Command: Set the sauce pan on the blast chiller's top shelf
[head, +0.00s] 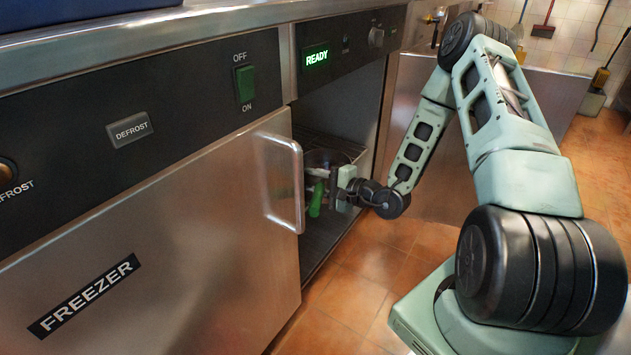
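The sauce pan is dark, with a green handle (316,200). Its dark round body (322,157) shows inside the open compartment of the blast chiller (343,88), at the level of the upper wire shelf (350,148). Whether it rests on the shelf or is held just above it is hard to tell. My gripper (323,180) reaches in from the right, its fingers at the handle near the pan body. The fingers are small and partly overlap the handle, so I cannot tell whether they grip it. The freezer door edge is close to the pan's left side.
The freezer (130,255) with its bar handle (292,185) stands directly left of the opening. A lit READY display (316,57) is above it. A lower dark shelf or floor (318,243) lies below. Tiled floor (385,255) is open to the right.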

